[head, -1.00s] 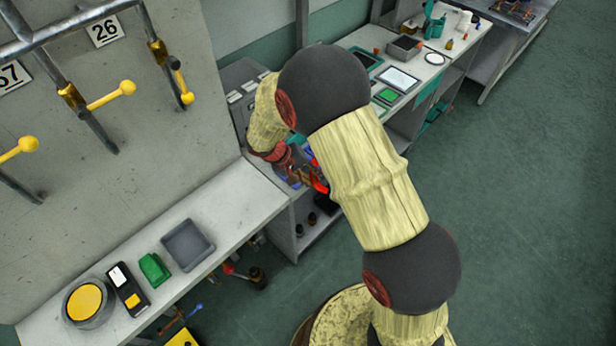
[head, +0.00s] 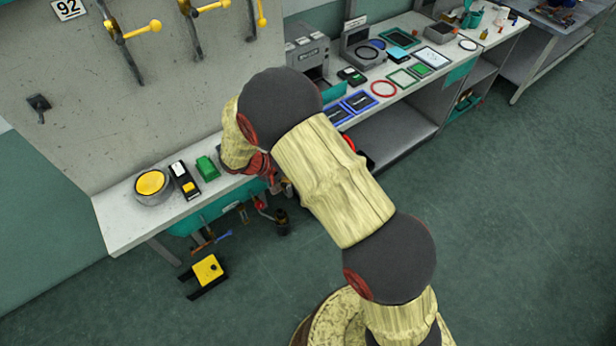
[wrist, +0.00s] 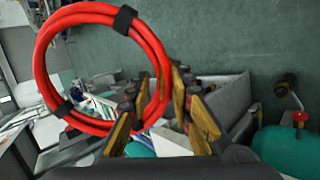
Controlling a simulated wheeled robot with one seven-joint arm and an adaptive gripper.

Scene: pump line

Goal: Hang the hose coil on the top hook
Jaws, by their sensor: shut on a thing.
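The hose coil (wrist: 103,13) is a red ring of several turns with black straps, large in the wrist view. My gripper (wrist: 165,112) is shut on its lower right side; the rest of the ring stands out to the left. In the head view my arm hides the gripper and most of the coil; a sliver of red shows at the arm's right edge. A small dark hook (head: 38,103) sticks out of the grey wall panel at the left, apart from the coil. I cannot tell whether it is the top hook.
Below, a bench (head: 118,225) holds a round yellow-topped pot (head: 152,186), a black meter (head: 184,180) and a green block (head: 207,168). A yellow-black item (head: 207,270) is low beneath. Open floor lies right.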

